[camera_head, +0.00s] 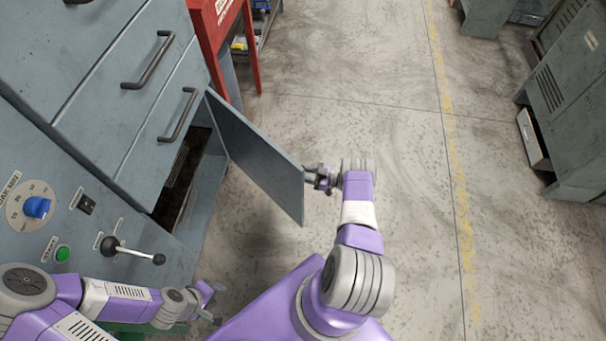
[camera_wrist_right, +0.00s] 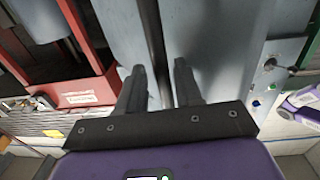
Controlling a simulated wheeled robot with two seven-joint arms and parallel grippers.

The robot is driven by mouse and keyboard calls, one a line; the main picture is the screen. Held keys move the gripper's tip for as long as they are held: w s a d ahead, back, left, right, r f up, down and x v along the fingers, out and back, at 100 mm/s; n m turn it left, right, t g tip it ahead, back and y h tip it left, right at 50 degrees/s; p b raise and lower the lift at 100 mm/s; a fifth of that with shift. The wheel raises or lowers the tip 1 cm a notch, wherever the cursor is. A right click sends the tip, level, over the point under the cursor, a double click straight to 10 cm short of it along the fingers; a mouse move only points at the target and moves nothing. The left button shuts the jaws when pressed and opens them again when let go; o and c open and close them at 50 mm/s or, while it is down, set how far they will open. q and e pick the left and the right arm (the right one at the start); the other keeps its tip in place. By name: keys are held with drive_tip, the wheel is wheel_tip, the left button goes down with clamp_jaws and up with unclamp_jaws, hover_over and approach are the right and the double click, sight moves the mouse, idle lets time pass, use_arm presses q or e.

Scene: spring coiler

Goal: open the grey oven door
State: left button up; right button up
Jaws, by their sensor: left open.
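The grey oven door (camera_head: 255,155) stands swung out from the grey cabinet, with the dark opening (camera_head: 180,175) showing behind it. My right gripper (camera_head: 318,178) is at the door's free outer edge. In the right wrist view, the right gripper's fingers (camera_wrist_right: 160,85) are apart, with the dark door edge (camera_wrist_right: 153,45) running between them. A gap shows beside the right-hand finger. My left gripper (camera_head: 212,300) is open and empty, low in front of the control panel and away from the door.
Two dark handles (camera_head: 150,62) are on the grey fronts above the opening. A blue knob (camera_head: 37,207), green button (camera_head: 62,254) and black-knobbed lever (camera_head: 135,250) are on the panel near my left arm. A red frame (camera_head: 215,25) stands behind the door.

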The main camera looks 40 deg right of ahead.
drive_tip(key=shift+s+d, duration=0.15)
drive_tip(key=shift+s, duration=0.15)
drive_tip(key=v, duration=0.7)
drive_tip(key=shift+s, duration=0.2)
drive_tip(key=shift+d, duration=0.15)
